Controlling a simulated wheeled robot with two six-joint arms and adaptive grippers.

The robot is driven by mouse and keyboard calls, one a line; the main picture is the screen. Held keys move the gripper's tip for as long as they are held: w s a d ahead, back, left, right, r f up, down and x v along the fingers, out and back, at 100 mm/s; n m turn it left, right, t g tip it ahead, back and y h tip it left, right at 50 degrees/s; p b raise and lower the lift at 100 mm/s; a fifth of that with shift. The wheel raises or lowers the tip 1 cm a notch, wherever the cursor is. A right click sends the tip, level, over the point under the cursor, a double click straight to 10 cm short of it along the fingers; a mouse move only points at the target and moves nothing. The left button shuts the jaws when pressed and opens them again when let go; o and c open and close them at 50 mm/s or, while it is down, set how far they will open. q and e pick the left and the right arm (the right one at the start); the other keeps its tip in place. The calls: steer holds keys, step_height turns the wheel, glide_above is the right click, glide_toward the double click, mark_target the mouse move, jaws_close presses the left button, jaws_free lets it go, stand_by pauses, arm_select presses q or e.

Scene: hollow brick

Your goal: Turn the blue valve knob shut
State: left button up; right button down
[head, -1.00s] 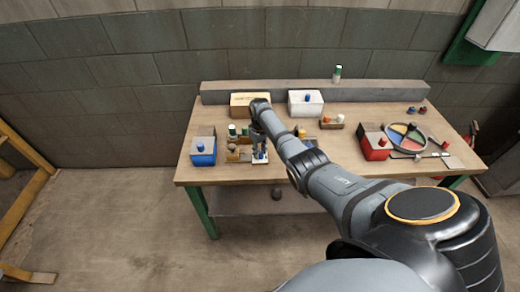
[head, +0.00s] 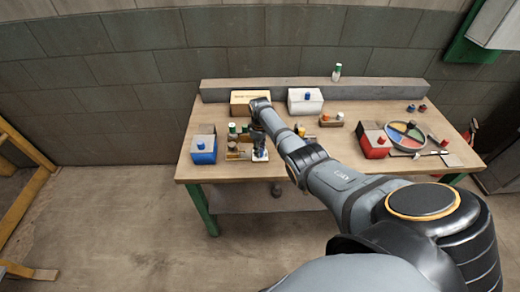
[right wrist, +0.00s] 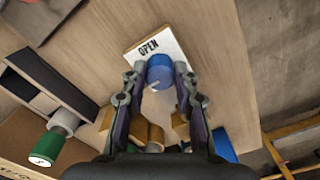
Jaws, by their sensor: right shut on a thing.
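The blue valve knob (right wrist: 160,72) sits on a white plate (right wrist: 150,45) marked OPEN, seen in the right wrist view. My right gripper (right wrist: 159,74) is shut on the knob, with one finger at each side of it. The word OPEN lies just beyond the knob in that view. In the head view my right gripper (head: 259,146) is above the white plate (head: 260,157) near the table's front left, and it hides most of the knob there. How far the knob is turned is too small to tell. My left gripper is not in view.
On the wooden table (head: 330,165) a blue box (head: 203,153) stands left of the gripper. A cardboard box (head: 240,107) and white box (head: 305,107) stand behind. A red box (head: 374,148) and coloured round tray (head: 404,136) are at the right.

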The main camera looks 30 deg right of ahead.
steer(key=c, duration=1)
jaws_free()
step_height(320, 180, up, 12)
steer(key=shift+r, duration=0.1)
